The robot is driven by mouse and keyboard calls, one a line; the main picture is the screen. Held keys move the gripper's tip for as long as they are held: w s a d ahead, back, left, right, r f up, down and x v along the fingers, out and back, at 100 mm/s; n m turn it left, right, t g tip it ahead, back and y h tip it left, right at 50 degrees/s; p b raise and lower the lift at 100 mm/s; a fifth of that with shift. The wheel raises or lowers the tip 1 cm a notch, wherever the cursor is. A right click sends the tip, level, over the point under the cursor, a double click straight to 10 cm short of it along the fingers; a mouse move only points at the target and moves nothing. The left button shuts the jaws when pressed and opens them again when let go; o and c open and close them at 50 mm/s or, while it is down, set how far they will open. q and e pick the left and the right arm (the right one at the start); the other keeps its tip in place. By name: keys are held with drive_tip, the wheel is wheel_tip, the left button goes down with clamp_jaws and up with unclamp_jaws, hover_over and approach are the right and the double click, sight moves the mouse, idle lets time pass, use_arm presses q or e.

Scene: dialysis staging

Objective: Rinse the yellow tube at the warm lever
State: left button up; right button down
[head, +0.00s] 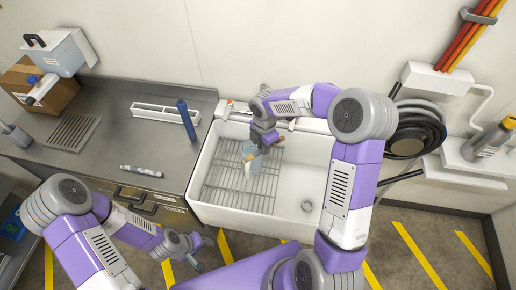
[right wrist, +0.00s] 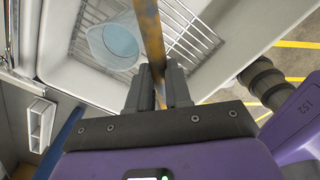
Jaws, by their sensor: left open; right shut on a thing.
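My right gripper (head: 264,142) is over the white sink (head: 318,165). It is shut on a long yellow-brown tube (right wrist: 149,30), which runs up from between its fingers in the right wrist view. In the head view only a small end of the tube shows beside the gripper. A red-orange fitting (head: 229,103) is at the sink's back left corner; I cannot tell whether it is the warm lever. My right arm hides part of the sink's back rim. My left gripper (head: 196,252) is open and empty in front of the counter, left of the sink.
A pale blue translucent cup (right wrist: 114,42) is over the wire rack (head: 232,188) in the sink.

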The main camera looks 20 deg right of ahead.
sight(224, 121)
drive_tip(key=d, duration=0.1)
drive_tip(key=w+d, duration=0.1)
drive_tip(key=d, duration=0.1)
drive_tip(key=w+d+f, duration=0.1)
drive_tip(key=shift+d, duration=0.4)
use_arm(q)
drive_tip(key=shift+r+p, duration=0.75)
drive_tip(key=shift+r, duration=0.05)
use_arm(e)
drive_tip(key=shift+w+d+f, duration=0.15)
drive_tip(key=shift+w+d, duration=0.1)
drive_tip(key=shift+d, duration=0.4)
drive_tip(key=shift+w+d+f, duration=0.1)
drive_tip(key=shift+w+d, duration=0.2)
drive_tip(key=shift+d, duration=0.3)
drive_tip(key=shift+w+d+f, duration=0.15)
drive_tip(key=shift+w+d, duration=0.1)
drive_tip(key=shift+d, duration=0.4)
use_arm(q)
drive_tip(key=shift+o, duration=0.2)
